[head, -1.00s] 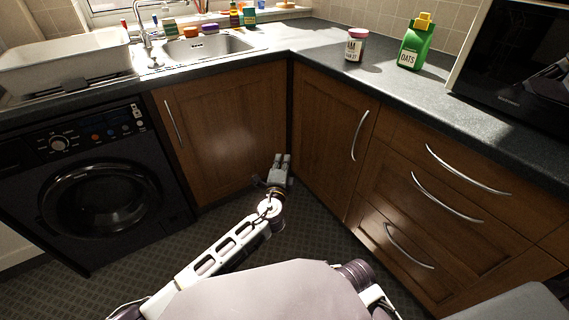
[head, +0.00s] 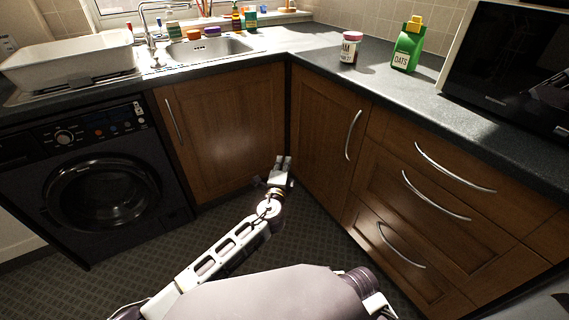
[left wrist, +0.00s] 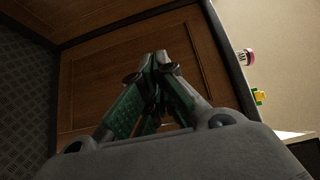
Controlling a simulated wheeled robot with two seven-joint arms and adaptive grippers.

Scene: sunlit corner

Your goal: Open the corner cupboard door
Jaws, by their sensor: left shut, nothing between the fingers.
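Two brown wooden cupboard doors meet at the corner in the head view, both shut. The left door (head: 225,135) has an upright curved metal handle (head: 174,122) near its left edge. The right door (head: 322,135) has a similar handle (head: 353,135) near its right edge. My left gripper (head: 284,162) is shut and empty, low in front of the corner, and touches no handle. In the left wrist view its fingers (left wrist: 160,62) are together before a wooden door panel (left wrist: 110,60); no handle shows there. My right gripper is not in view.
A black washing machine (head: 100,185) stands left, and drawers (head: 420,195) with bar handles stand right. The dark worktop (head: 430,90) carries a jar (head: 350,48), a green oats container (head: 407,45) and a microwave (head: 510,70). The patterned floor (head: 310,235) before the doors is clear.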

